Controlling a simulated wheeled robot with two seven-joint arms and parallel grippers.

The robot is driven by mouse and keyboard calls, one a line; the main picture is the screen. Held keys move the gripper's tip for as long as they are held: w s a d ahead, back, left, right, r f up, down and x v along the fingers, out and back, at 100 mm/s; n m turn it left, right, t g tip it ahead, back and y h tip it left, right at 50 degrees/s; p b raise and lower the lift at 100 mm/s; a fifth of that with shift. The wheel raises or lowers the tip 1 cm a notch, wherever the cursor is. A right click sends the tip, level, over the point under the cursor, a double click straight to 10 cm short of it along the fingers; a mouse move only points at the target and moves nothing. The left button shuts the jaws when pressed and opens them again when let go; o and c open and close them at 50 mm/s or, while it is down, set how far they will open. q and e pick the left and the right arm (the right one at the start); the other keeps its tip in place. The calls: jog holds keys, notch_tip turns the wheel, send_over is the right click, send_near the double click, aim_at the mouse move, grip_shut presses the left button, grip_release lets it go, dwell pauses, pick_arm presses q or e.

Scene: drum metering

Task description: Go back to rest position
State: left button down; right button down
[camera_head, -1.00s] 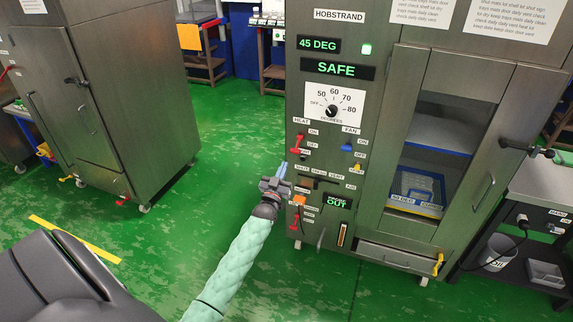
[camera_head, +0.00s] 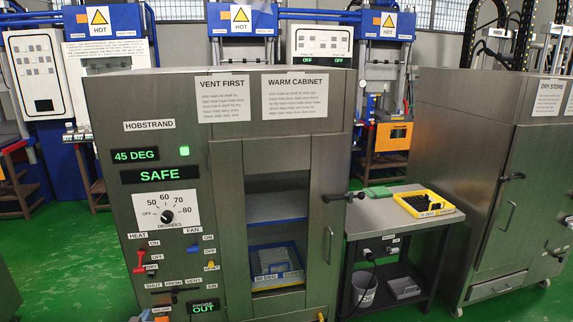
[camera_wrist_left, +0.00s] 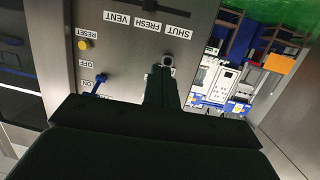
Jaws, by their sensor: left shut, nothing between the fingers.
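My left gripper (camera_wrist_left: 166,68) is shut and empty in the left wrist view, its dark fingers together in front of the cabinet's control panel. In the head view at most a small dark part of it shows at the bottom edge, below the panel. The steel warm cabinet (camera_head: 165,95) stands at centre left, its display reading 45 DEG and SAFE with a green lamp (camera_head: 184,151) lit. The dial (camera_head: 166,215) has a red heat lever (camera_head: 141,262) and a blue fan lever (camera_head: 193,249) below it. My right gripper is not in view.
A side table (camera_head: 372,223) right of the cabinet holds a yellow-rimmed tray (camera_head: 452,213) and a green item (camera_head: 378,191). A second steel cabinet (camera_head: 455,130) stands further right. Blue presses line the back. Green floor shows between them.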

pick_arm(q)
jog(key=s+d+f+m+g+h, duration=0.1)
jog(key=s+d+f+g, duration=0.25)
jog(key=s+d, duration=0.3)
jog(key=s+d+f+m+g, duration=0.1)
jog(key=s+d+f+g, duration=0.1)
jog(key=s+d+g, duration=0.5)
jog(key=s+d+f+g, duration=0.1)
jog(key=s+d+f, duration=0.2)
jog(key=s+d, duration=0.3)
jog(key=s+d+f+m+g+h, duration=0.1)
jog(key=s+d, duration=0.5)
jog(key=s, duration=0.9)
jog(key=s+d+f+g, duration=0.1)
jog(key=s+d+f, duration=0.3)
jog(key=s, duration=0.7)
jog(key=shift+d+f+h, duration=0.3)
jog(key=shift+d+h, duration=0.1)
jog(key=shift+d, duration=0.5)
